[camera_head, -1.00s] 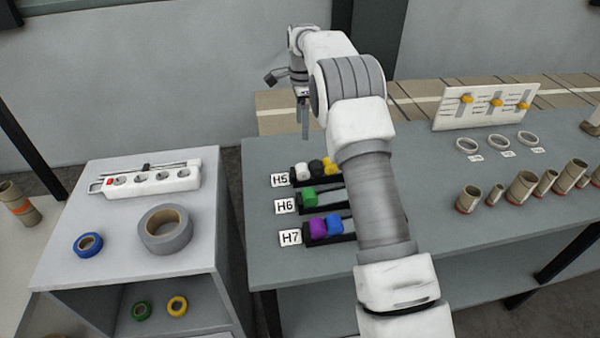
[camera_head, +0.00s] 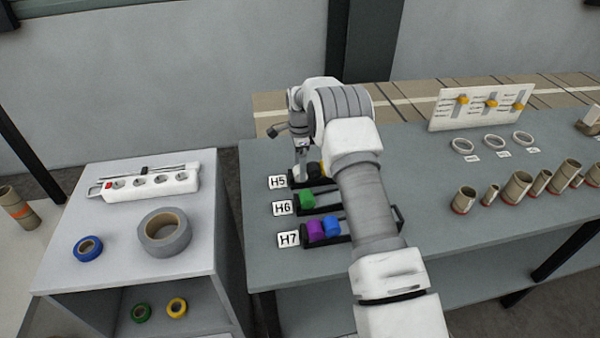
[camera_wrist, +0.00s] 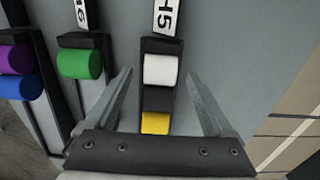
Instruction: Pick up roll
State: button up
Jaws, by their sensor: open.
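My gripper (camera_wrist: 158,75) is open over the rack labelled H5, one finger on each side of it in the wrist view. A white roll (camera_wrist: 160,69) lies in the rack at its label end, between the fingertips in that view. A dark roll (camera_wrist: 158,99) and a yellow roll (camera_wrist: 155,123) follow it in the row. I cannot tell whether the fingers touch anything.
Beside it, rack H6 holds a green roll (camera_head: 307,200); rack H7 holds a purple roll (camera_head: 315,230) and a blue roll (camera_head: 331,226). Several cardboard tubes (camera_head: 516,186) stand right. A left cabinet (camera_head: 120,250) carries tape and a power strip (camera_head: 152,183).

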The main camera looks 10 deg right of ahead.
notch_tip(320, 180, down, 2)
jog(key=shift+f, duration=0.15)
grip_shut()
dwell(0.3)
